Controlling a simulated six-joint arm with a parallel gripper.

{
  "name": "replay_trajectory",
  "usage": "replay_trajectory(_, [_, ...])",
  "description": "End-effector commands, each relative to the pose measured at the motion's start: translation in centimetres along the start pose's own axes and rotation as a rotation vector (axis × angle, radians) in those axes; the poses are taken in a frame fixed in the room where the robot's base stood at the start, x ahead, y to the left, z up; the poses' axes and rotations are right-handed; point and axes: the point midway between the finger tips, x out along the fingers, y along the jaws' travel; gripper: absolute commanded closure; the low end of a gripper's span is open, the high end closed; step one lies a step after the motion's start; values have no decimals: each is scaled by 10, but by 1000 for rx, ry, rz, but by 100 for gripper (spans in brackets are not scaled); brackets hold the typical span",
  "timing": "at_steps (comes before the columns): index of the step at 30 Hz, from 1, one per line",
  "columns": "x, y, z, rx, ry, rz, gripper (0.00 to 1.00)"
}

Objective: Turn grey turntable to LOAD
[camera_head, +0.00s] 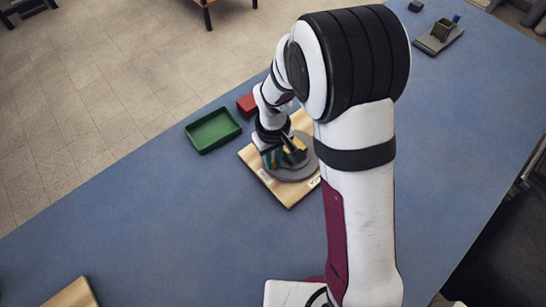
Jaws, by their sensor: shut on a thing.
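The grey turntable (293,176) is a round disc on a light wooden board (287,199). Small pale labels lie on the board near the disc's left and right edges, too small to read. My gripper (287,157) is low over the disc, shut on what looks like a raised part of the turntable. The contact is largely hidden by my gripper and wrist. A teal striped thing (267,162) and a small yellow piece (299,145) show beside the gripper, on or above the disc. The disc's far side is hidden by my arm.
A green tray (213,130) and a red box (246,104) stand left of the board. A grey tray (438,42) with small items and a dark block (416,6) are at the far right. Another wooden board (75,295) is at lower left. The blue table (150,225) is clear between.

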Motion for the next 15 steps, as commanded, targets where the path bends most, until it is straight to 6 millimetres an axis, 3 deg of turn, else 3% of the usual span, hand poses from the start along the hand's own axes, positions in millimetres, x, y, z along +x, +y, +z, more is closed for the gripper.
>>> replay_trajectory(15, [0, -1, -7, 98, 2, 0, 100])
